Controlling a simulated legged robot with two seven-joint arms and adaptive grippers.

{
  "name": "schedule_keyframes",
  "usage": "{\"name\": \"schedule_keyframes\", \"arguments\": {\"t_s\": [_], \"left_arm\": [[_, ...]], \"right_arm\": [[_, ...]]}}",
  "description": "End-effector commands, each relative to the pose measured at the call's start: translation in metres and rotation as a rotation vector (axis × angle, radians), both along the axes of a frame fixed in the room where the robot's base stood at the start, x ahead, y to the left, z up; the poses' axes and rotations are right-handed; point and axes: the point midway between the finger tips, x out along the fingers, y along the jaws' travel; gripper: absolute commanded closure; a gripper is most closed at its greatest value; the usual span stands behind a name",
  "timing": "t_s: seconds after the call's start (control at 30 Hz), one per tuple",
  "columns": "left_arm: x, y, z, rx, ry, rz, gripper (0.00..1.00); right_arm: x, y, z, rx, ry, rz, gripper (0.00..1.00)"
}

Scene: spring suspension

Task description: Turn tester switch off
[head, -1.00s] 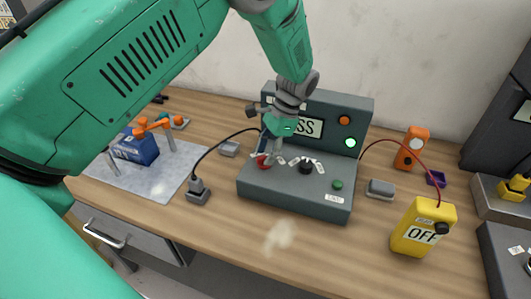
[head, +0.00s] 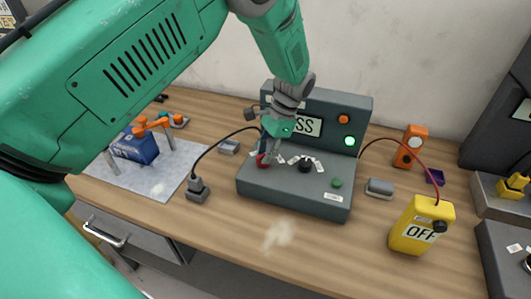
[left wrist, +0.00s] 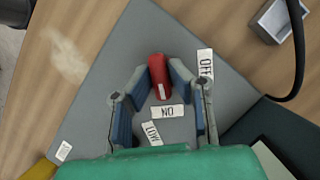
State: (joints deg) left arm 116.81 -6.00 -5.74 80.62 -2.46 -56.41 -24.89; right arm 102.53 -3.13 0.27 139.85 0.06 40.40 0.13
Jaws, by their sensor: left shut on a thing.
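The grey tester (head: 295,190) stands on the bench, its display (head: 304,127) partly hidden with "SS" readable. Its red switch knob (head: 262,160) is at the left of the sloping front. My left gripper (head: 264,152) is at this knob. In the left wrist view the red knob (left wrist: 158,76) sits between the blue-padded fingertips (left wrist: 159,80), which are shut on it. The knob's white mark points towards the "ON" label (left wrist: 167,111). The "OFF" label (left wrist: 205,63) lies beside it to the right. My right gripper is not in view.
The green lamp (head: 349,141) is lit. A yellow box (head: 421,227) reading "OFF" joins the tester by a red cable. A cabled plug (head: 198,189) stands left.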

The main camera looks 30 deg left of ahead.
Motion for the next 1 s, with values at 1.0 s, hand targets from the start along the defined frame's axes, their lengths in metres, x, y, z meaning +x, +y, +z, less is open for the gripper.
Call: {"name": "schedule_keyframes", "arguments": {"t_s": [1.0], "left_arm": [[0.000,0.003,0.001,0.000,0.000,0.897,1.00]], "right_arm": [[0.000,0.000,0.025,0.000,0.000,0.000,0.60]]}}
